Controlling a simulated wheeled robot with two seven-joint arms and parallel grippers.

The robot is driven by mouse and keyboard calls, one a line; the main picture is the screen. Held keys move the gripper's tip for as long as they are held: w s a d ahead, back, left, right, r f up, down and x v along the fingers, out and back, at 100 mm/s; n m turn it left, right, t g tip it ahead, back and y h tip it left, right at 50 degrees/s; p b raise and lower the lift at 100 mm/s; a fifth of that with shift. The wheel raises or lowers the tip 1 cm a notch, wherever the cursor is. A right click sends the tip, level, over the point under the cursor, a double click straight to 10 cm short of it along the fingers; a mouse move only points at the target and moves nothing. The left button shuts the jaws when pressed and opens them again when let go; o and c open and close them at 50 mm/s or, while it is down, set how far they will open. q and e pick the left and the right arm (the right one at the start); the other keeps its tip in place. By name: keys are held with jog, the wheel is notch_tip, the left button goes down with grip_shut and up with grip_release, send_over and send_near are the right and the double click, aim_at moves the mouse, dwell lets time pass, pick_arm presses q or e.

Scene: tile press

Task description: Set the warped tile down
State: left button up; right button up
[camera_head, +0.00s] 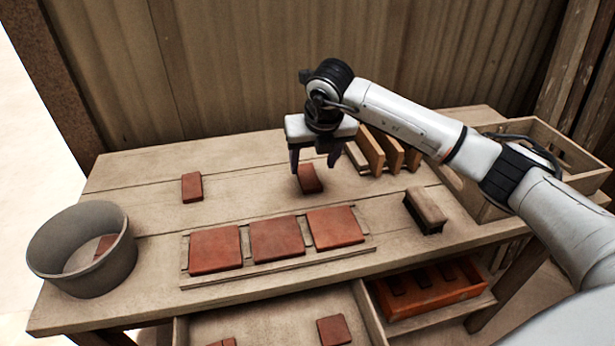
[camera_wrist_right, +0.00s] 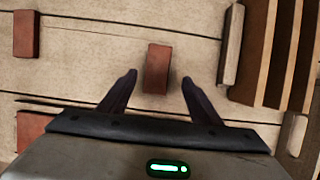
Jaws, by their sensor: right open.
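My right gripper (camera_head: 318,160) is open above the back middle of the table. A small reddish-brown tile (camera_head: 310,179) lies under it, partly hidden by a finger in the head view. In the right wrist view this tile (camera_wrist_right: 157,69) shows between and just beyond the open fingertips (camera_wrist_right: 158,85), and nothing touches it there. A similar small tile (camera_head: 192,187) lies to the left on the table. Three larger red tiles (camera_head: 215,249) (camera_head: 277,238) (camera_head: 335,227) sit in a row on a flat wooden rack. I cannot tell which tile is warped. My left gripper is out of view.
A grey round tub (camera_head: 48,262) with a reddish piece inside stands at the left. A slotted wooden rack (camera_head: 371,152) is right of the gripper. A brush-like block (camera_head: 425,207), a wooden crate (camera_head: 570,150), an orange tray (camera_head: 430,297) and an open drawer (camera_head: 270,325) with tiles are nearby.

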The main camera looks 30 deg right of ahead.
aim_at(308, 177)
jog(key=x, duration=0.4)
jog(key=shift+a+f+p, duration=0.25)
jog(key=shift+f+p, duration=0.1)
jog(key=shift+p, duration=0.05)
jog(key=shift+w+f, duration=0.15)
jog(key=shift+f, duration=0.05)
jog(key=c, duration=0.9)
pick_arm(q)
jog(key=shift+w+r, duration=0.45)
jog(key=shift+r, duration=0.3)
pick_arm(e)
jog(key=c, duration=0.4)
